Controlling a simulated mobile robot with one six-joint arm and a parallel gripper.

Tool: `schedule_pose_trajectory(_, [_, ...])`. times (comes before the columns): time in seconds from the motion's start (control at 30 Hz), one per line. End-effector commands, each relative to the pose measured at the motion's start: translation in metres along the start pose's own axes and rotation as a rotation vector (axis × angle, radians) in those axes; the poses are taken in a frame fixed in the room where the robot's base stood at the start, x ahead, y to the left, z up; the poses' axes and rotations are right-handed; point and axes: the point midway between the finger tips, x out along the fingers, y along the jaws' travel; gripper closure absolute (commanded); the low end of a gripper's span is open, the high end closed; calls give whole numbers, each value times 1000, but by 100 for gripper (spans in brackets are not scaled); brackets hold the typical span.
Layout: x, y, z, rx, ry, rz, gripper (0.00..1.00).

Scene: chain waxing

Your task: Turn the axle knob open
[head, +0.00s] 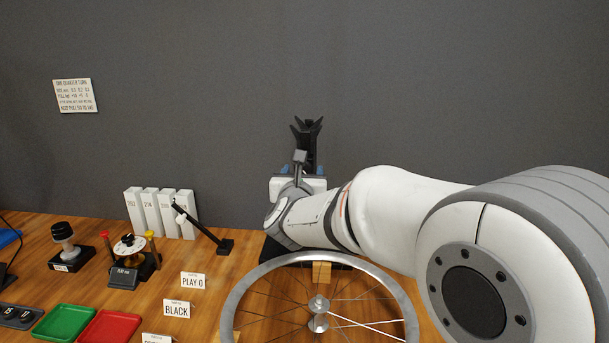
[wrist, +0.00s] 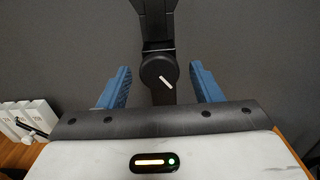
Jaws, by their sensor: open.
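The axle knob (wrist: 158,72) is a round black knob with a white pointer line, on a black upright stand. In the wrist view it sits between my two blue fingers, with a gap on each side. The pointer slants down to the right. My gripper (wrist: 160,86) is open and touches nothing that I can see. In the head view the black stand (head: 307,140) rises behind my gripper (head: 299,172), whose body hides the knob. I cannot tell the depth between fingertips and knob.
A spoked wheel (head: 232,306) lies in front of the stand, under my arm. White binders (head: 160,212), a small black arm stand (head: 226,246), a dial gauge (head: 128,245), label cards (head: 193,281), a green tray (head: 62,322) and a red tray (head: 110,327) stand left. The wall is behind.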

Motion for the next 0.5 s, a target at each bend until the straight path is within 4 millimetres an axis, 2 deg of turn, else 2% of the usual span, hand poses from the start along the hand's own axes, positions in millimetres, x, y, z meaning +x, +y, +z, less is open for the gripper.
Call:
schedule_pose_trajectory(0.27, [2, 0, 0, -1, 0, 1, 41])
schedule_pose_trajectory(0.5, [2, 1, 0, -1, 0, 2, 61])
